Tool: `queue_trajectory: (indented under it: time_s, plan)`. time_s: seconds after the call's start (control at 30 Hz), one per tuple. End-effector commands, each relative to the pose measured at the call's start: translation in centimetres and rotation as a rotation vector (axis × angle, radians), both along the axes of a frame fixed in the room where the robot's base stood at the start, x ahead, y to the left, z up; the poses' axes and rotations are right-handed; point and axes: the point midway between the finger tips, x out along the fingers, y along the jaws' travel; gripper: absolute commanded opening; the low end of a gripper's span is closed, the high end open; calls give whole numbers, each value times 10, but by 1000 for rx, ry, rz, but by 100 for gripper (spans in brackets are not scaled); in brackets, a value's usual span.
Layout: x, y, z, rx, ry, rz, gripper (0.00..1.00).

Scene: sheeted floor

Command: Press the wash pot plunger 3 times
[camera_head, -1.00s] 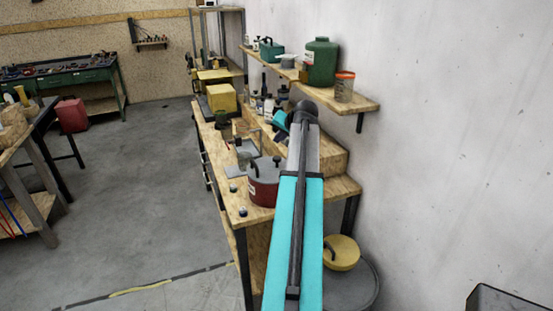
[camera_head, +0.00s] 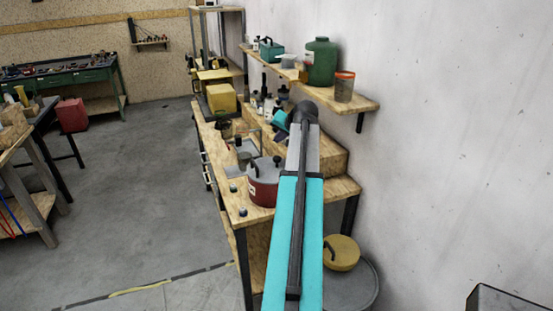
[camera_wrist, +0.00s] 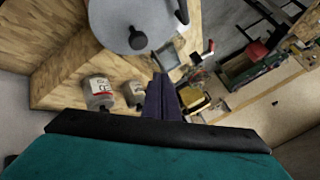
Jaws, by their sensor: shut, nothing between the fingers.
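A dark red pot (camera_head: 264,190) with a grey lid and a black handle stands on the near end of the wooden bench in the head view. The grey round lid (camera_wrist: 130,22) fills the top of the wrist view, with a black knob (camera_wrist: 138,39) on it. I take this for the wash pot and its plunger, but cannot be sure. My gripper (camera_wrist: 162,80) is shut and empty, its fingertips close to the knob in the picture but apart from it.
A stepped wooden block (camera_head: 325,150) and small bottles stand behind the pot. Two labelled jars (camera_wrist: 97,91) (camera_wrist: 134,93) show in the wrist view. A wall shelf (camera_head: 362,103) holds a green canister (camera_head: 322,64) and an orange-rimmed cup (camera_head: 344,88).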

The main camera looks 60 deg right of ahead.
Motion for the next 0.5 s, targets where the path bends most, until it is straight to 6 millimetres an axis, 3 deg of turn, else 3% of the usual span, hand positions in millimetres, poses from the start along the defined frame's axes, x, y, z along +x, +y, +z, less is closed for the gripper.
queue_trajectory:
  time_s: [0.27, 0.5]
  plan:
    - [0, 2, -2, 49, 15, -4, 0]
    - [1, 0, 10, 62, 22, -4, 0]
